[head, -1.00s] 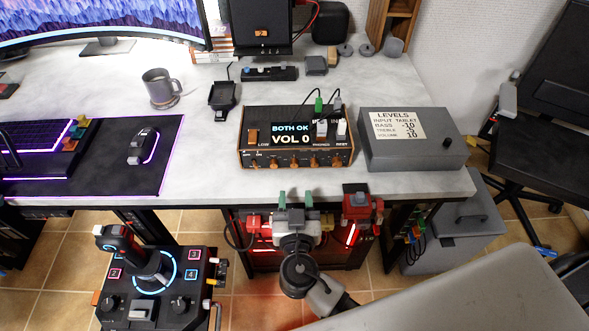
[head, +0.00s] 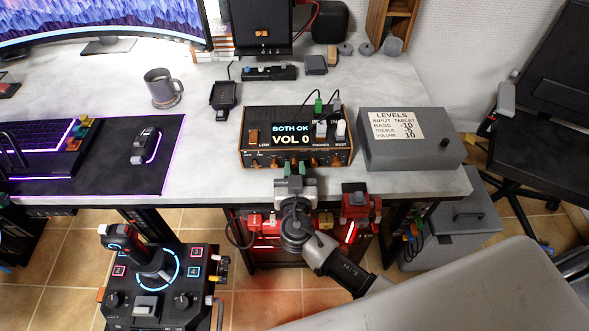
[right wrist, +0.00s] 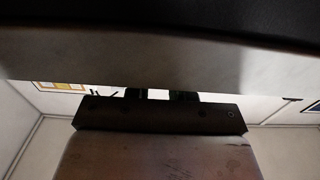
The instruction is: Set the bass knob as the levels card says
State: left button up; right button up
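The wood-cased audio box (head: 245,140) stands near the desk's front edge, its display (head: 291,134) reading "BOTH OK" and "VOL 0". A row of orange-brown knobs lines its lower front, including one at the left (head: 255,163) and one at the right (head: 337,162). My right gripper (head: 295,172) is at the box's lower front, hiding the middle knobs. I cannot tell whether it touches or grips one. The levels card (head: 397,126) lies on a grey box to the right; it seems to read bass -10, treble -5, volume 10. My left gripper is not in view.
The grey box (head: 440,155) stands close to the audio box's right. Cables rise from the audio box's top. A mug (head: 160,85), a phone stand (head: 222,98) and a mouse (head: 144,145) are on the desk. A joystick panel (head: 158,285) stands below, at the front left.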

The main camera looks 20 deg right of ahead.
grip_shut()
jog(key=shift+f+b, duration=0.15)
jog(key=shift+b, duration=0.15)
jog(key=shift+n+b, duration=0.3)
jog(key=shift+n, duration=0.4)
jog(key=shift+o, duration=2.4)
grip_release()
jog(key=b+v, duration=0.2)
jog(key=v, duration=0.9)
jog(key=shift+w, duration=0.1)
